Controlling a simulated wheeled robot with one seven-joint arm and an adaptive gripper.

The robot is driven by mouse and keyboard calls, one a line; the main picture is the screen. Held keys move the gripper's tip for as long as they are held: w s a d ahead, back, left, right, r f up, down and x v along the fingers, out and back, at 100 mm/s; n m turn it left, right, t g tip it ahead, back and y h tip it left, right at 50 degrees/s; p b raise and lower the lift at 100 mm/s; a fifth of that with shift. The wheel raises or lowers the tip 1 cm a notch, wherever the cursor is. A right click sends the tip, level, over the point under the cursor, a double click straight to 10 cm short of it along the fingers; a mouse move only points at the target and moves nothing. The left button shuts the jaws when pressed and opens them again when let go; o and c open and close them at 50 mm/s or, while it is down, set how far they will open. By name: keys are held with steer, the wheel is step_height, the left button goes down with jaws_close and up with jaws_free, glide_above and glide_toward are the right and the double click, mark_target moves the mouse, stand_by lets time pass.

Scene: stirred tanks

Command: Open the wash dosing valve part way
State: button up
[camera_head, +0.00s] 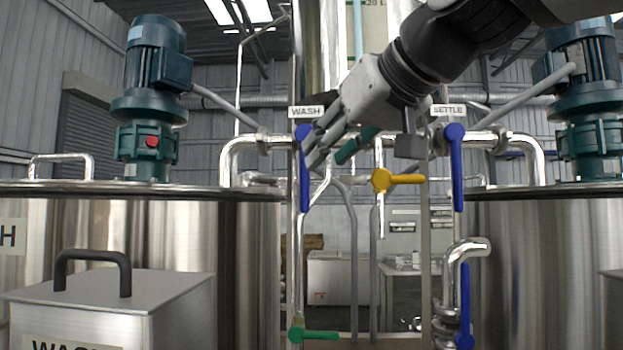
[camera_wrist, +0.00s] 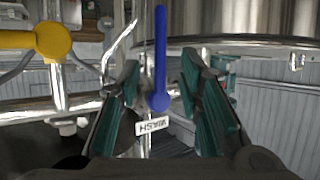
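The wash dosing valve has a blue lever handle (camera_head: 305,180) hanging straight down below a white WASH label (camera_head: 306,112). My gripper (camera_head: 312,150) is at this handle in the head view, near its upper half. In the wrist view the blue handle (camera_wrist: 160,60) lies between the two teal finger pads of my gripper (camera_wrist: 160,95), with a gap on each side. The fingers are open. The label (camera_wrist: 152,125) shows below the handle's pivot. Whether the handle is fully between the fingers in depth is hard to tell.
A yellow lever (camera_head: 400,180) is right of the handle, and a blue SETTLE lever (camera_head: 457,170) is farther right. A green lever (camera_head: 318,335) is low down. Steel tanks (camera_head: 150,235) stand on both sides, and pipes surround the valves. A steel WASH box (camera_head: 115,300) is at front left.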

mark_target(307, 175)
steer(key=x, duration=0.8)
steer(key=shift+w+a+f, duration=0.15)
steer(key=shift+w+f, duration=0.05)
steer(key=shift+c, duration=0.5)
jaws_close()
